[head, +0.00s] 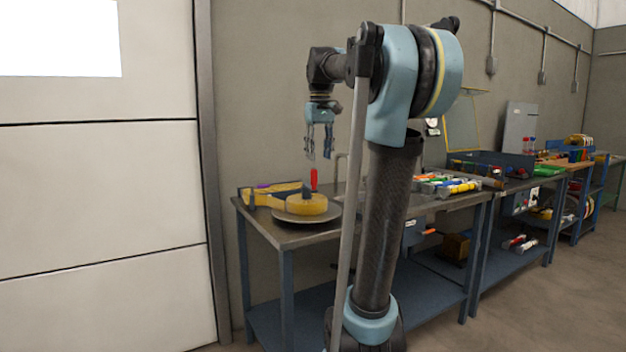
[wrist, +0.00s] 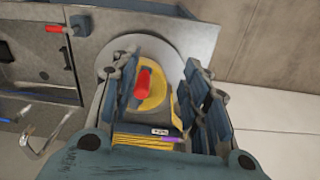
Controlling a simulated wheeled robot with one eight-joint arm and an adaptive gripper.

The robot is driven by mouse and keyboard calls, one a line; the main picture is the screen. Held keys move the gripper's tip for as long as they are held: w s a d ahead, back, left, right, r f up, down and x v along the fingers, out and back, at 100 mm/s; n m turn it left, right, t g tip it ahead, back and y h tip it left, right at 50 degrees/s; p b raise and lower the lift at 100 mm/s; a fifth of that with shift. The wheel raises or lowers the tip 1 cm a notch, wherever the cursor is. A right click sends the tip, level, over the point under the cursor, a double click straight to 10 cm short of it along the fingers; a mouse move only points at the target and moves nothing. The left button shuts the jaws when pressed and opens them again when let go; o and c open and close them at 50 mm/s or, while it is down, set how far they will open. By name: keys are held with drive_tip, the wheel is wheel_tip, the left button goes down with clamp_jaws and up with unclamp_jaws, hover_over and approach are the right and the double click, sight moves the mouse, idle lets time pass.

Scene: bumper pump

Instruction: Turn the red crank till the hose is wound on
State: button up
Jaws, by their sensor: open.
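The red crank (head: 314,179) stands upright on a yellow hose reel (head: 304,204) at the left end of the workbench. The reel sits on a round grey plate (head: 318,216). My gripper (head: 319,157) hangs open and pointing down, a little above the crank and apart from it. In the wrist view the red crank (wrist: 143,80) shows between the open fingers (wrist: 165,95), nearer the left one. The yellow body (wrist: 156,98) lies below it, partly hidden by the fingers. I cannot tell how much hose is wound on.
The workbench top (head: 285,235) is clear in front of the plate. Several coloured items lie in trays (head: 445,185) to the right, behind my arm. A wall stands close behind the bench. A purple item (wrist: 170,138) lies beside the reel.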

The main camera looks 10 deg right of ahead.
wheel_tip(320, 180, up, 7)
hover_over(314, 176)
drive_tip(key=w, duration=0.2)
drive_tip(key=shift+n+g, duration=0.3)
drive_tip(key=shift+n, duration=0.1)
drive_tip(key=f, duration=1.7)
drive_tip(key=shift+s, duration=0.25)
drive_tip(key=shift+d, duration=0.1)
clamp_jaws()
